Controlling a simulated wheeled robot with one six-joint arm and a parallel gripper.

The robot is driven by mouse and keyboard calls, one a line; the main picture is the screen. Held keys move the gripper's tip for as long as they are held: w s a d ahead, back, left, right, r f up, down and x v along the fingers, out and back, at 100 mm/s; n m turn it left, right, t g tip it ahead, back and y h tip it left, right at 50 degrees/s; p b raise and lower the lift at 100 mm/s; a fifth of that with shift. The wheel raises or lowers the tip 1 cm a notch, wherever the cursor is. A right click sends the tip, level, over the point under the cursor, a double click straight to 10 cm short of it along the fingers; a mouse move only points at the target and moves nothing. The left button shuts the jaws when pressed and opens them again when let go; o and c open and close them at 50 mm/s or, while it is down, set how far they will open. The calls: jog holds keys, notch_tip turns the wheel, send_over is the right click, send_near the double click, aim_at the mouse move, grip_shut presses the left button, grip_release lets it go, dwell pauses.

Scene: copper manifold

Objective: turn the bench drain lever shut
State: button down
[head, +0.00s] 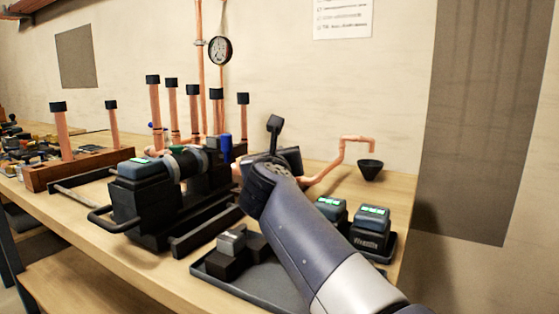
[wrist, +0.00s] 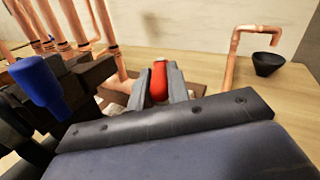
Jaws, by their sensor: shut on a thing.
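The red lever (wrist: 159,82) stands between the two grey fingers of my gripper (wrist: 160,88) in the wrist view. The fingers are shut on it, one on each side. I take it as the drain lever; its pivot and valve body are hidden behind the gripper. In the head view my arm covers the red lever. A copper drain pipe (head: 342,150) bends down to a black funnel (head: 370,169) right of my gripper. Pipe (wrist: 233,45) and funnel (wrist: 267,63) also show in the wrist view.
A blue lever (head: 226,147) stands close on the left, also in the wrist view (wrist: 40,85). Capped copper pipes (head: 172,110) rise behind a black machine (head: 140,195). Battery packs (head: 370,228) and a dark tray (head: 215,275) lie near my arm. A gauge (head: 219,51) hangs on the wall.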

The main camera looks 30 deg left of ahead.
jog(key=shift+s+a+r+m+t+h, duration=0.15)
jog(key=shift+a+m+t+h, duration=0.3)
jog(key=shift+h, duration=0.45)
jog(key=shift+m, duration=0.25)
jog(key=c, duration=1.3)
grip_release()
jog(key=shift+c, duration=0.2)
jog(key=shift+d, duration=0.1)
jog(key=v, duration=1.1)
jog(key=shift+f+p, duration=0.2)
jog(key=shift+p, duration=0.15)
